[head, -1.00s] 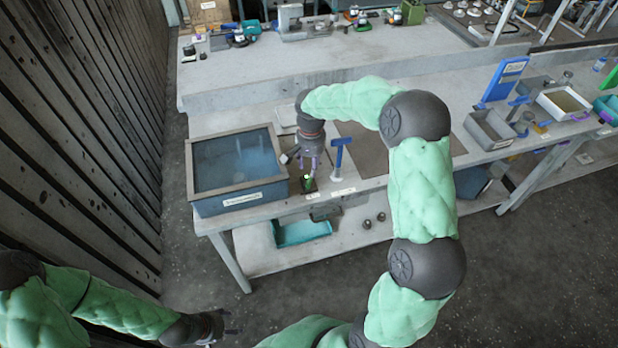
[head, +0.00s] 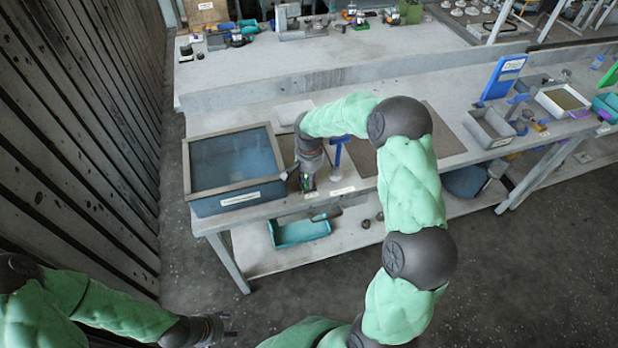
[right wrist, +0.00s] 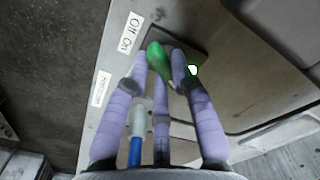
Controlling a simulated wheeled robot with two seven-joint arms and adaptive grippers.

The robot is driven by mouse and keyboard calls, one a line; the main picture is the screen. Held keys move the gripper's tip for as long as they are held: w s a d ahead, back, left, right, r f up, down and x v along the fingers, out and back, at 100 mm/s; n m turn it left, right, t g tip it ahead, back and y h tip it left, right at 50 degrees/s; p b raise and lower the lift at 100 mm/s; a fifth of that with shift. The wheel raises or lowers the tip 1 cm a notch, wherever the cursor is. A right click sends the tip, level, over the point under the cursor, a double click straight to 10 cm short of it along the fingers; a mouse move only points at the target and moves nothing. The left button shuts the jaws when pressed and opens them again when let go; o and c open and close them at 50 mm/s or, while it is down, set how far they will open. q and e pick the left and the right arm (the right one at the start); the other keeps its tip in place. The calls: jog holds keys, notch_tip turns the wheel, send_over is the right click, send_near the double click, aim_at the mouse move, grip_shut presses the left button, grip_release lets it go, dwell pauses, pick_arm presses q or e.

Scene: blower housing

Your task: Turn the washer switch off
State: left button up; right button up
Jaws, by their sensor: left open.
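The washer switch is a green lever (right wrist: 158,60) on a dark plate, with a small lit green lamp (right wrist: 193,70) beside it. A label (right wrist: 131,32) reading "Off On" lies next to the plate. In the head view the switch (head: 308,184) sits at the bench's front edge, partly hidden by my right gripper. My right gripper (right wrist: 160,65) is down at the switch, its purple fingers around the lever; I cannot tell whether they press on it. My left gripper (head: 228,326) is open and empty, low at the left, away from the bench.
A framed basin of bluish liquid (head: 187,170) stands left of the switch. A blue T-handled tool (head: 338,150) stands close on the right; its blue part also shows in the right wrist view (right wrist: 134,152). Grey bins (head: 490,130) are farther right. A teal tray (head: 300,232) is on the lower shelf.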

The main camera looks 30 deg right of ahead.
grip_shut()
jog(key=shift+n, duration=0.3)
jog(key=n+p, duration=0.1)
jog(key=n, duration=0.3)
jog(key=shift+d+n, duration=0.1)
jog(key=shift+n, duration=0.2)
jog(key=n+p, duration=0.1)
jog(key=n, duration=0.2)
jog(key=shift+w, duration=0.1)
jog(key=shift+d+n+p, duration=0.1)
jog(key=shift+n+p, duration=0.35)
jog(key=shift+n, duration=1.35)
